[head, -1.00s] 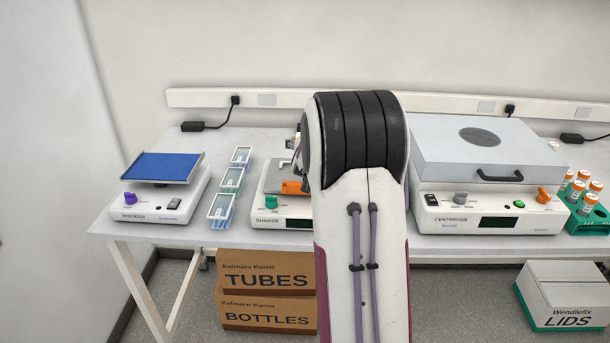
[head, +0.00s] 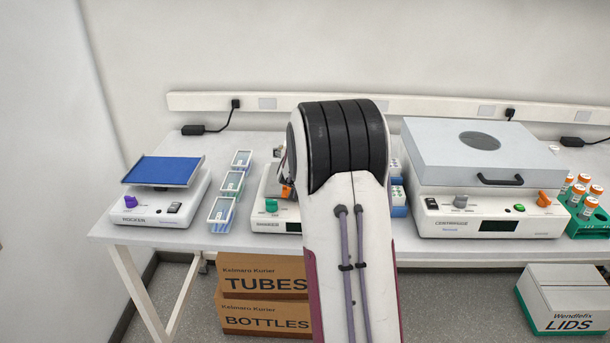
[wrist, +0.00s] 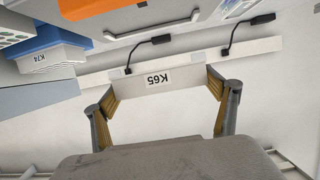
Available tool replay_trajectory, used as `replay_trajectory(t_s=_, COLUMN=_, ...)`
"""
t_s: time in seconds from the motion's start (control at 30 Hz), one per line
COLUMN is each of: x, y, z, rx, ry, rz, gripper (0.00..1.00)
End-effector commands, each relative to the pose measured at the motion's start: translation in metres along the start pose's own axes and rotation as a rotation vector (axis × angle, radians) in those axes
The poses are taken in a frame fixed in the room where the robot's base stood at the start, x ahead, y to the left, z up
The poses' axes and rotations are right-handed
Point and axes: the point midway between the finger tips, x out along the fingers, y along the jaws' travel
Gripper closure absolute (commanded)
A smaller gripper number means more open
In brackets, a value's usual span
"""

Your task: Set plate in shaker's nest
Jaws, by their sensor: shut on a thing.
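My gripper (wrist: 163,92) shows in the wrist view with its two fingers closed on the ends of a pale plate (wrist: 130,87). The plate carries a label reading K65, which appears upside down. The shaker (head: 268,225) with its green knob stands mid-table in the head view. My arm covers its right part, and its nest is mostly hidden. In the head view my gripper and the plate are hidden behind my arm, so I cannot tell how the plate sits relative to the nest.
The rocker (head: 150,210) with a blue top stands at the left. Several small boxes (head: 231,183) stand between it and the shaker. The centrifuge (head: 485,215) is right of my arm, with blue-and-white boxes (head: 398,210) beside it.

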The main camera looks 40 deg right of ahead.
Motion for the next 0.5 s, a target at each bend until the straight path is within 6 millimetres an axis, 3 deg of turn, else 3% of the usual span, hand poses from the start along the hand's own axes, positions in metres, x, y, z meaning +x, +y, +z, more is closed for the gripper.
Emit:
replay_trajectory(t_s=0.2, x=0.010, y=0.000, z=0.028, rx=0.000, ry=-0.002, rz=0.000, gripper=0.37)
replay_trajectory(t_s=0.5, x=0.013, y=0.000, z=0.036, rx=0.000, ry=0.001, rz=0.000, gripper=0.37)
